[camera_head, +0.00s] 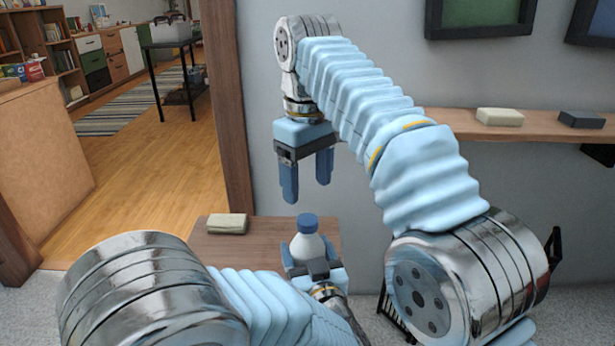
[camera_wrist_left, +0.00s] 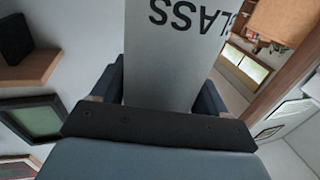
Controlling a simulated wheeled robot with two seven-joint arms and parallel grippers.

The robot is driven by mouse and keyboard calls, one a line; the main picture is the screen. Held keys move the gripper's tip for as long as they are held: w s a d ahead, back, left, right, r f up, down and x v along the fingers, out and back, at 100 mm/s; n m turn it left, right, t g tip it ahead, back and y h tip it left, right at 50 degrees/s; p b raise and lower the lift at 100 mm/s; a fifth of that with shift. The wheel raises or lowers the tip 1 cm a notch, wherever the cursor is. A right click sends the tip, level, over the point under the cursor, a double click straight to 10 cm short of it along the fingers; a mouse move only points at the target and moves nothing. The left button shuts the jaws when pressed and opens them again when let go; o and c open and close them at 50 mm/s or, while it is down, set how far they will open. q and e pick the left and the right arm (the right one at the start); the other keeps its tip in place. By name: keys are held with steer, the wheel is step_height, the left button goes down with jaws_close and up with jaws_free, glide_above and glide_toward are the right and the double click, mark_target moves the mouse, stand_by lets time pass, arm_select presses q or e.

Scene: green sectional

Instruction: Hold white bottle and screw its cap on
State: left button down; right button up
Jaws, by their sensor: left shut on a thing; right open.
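A white bottle (camera_head: 307,249) stands upright in my left gripper (camera_head: 312,268), above or in front of a small wooden table. A blue cap (camera_head: 308,223) sits at the top of its neck; I cannot tell how tightly. In the left wrist view the bottle (camera_wrist_left: 165,70) is a pale surface with upside-down dark lettering between the fingers of my left gripper (camera_wrist_left: 160,98). My right gripper (camera_head: 307,182) points down with its blue fingers apart and empty. It hangs above the cap, with a clear gap.
A pale block (camera_head: 227,223) lies on the wooden table (camera_head: 212,247). A wall shelf (camera_head: 455,124) at right carries a pale block (camera_head: 500,117) and a dark block (camera_head: 581,119). A wooden door post (camera_head: 229,110) stands left of my right gripper. Open floor (camera_head: 130,160) lies beyond.

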arm_select(q)
jaws_free()
steer(key=v, duration=1.3)
steer(key=shift+s, duration=0.35)
steer(key=shift+d, duration=0.15)
